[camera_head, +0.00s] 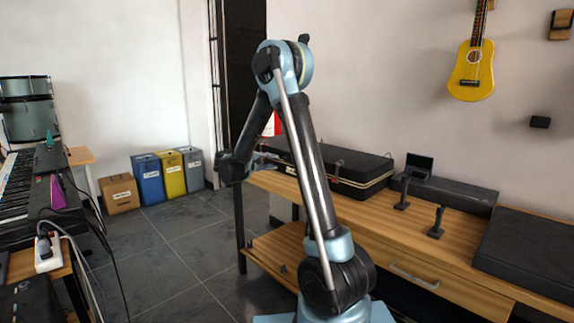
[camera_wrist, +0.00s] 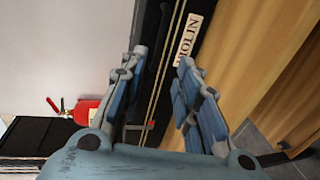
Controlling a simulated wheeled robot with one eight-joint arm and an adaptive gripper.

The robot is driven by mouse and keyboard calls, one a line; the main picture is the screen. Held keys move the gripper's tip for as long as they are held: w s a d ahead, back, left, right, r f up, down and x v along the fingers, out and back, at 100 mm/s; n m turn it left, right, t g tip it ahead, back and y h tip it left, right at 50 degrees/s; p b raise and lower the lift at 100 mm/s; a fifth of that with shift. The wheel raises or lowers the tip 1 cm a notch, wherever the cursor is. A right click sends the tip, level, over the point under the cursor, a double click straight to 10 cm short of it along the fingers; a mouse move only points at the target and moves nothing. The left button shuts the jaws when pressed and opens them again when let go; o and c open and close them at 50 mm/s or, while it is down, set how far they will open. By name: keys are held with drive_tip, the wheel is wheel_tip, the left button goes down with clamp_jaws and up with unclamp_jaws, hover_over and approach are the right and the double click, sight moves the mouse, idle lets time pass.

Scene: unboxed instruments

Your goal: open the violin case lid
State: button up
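The violin case (camera_head: 362,178) is a long black case with pale trim, lying on the wooden bench with its lid down. My arm hides part of it. In the wrist view, the case (camera_wrist: 153,25) shows its side, with a pale seam and a label reading VIOLIN (camera_wrist: 187,37). My gripper (camera_wrist: 163,57) is open, with its two blue-grey fingers apart and pointing at the case's seam side. I see nothing held between them. In the head view, the gripper (camera_head: 262,163) is partly hidden behind my arm, near the case's left end.
The wooden bench (camera_head: 455,240) also bears two small dark stands (camera_head: 436,222), a long black box (camera_head: 455,193) and a dark case (camera_head: 530,250) at right. A red extinguisher (camera_wrist: 84,111) shows beyond the fingers. Open floor (camera_head: 165,255) lies left of the bench.

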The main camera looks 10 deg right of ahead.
drive_tip(key=x, duration=1.1)
drive_tip(key=shift+w+d, duration=0.2)
drive_tip(key=shift+d, duration=0.1)
clamp_jaws()
